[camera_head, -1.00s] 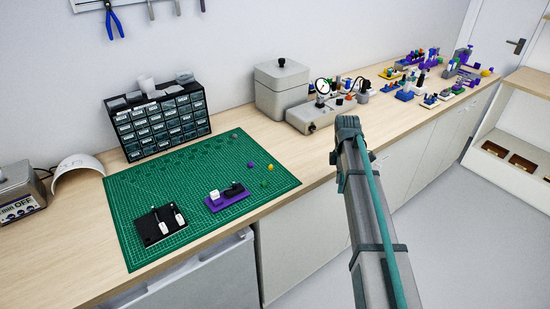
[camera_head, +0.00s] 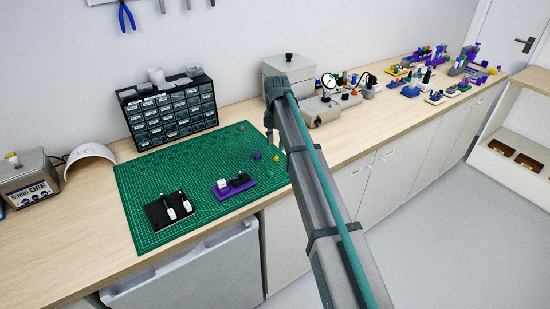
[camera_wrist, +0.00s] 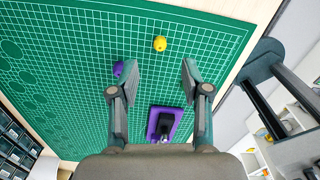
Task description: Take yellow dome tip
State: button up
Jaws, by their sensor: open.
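The yellow dome tip (camera_head: 277,158) lies near the right edge of the green cutting mat (camera_head: 150,235). In the wrist view the yellow tip (camera_wrist: 160,43) is ahead of my gripper (camera_wrist: 158,66), roughly centred between the fingers and a little beyond the fingertips. My gripper is open and empty above the mat. A purple tip (camera_wrist: 118,68) is beside the left finger and partly hidden by it. In the head view my gripper (camera_head: 269,137) is just above and left of the yellow tip.
A drawer cabinet (camera_head: 168,115) and a dial gauge device (camera_head: 325,110) stand behind.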

aim_at(276, 157)
jog(key=shift+f+p, duration=1.1)
jog(key=shift+f, duration=1.95)
jog(key=c, duration=0.8)
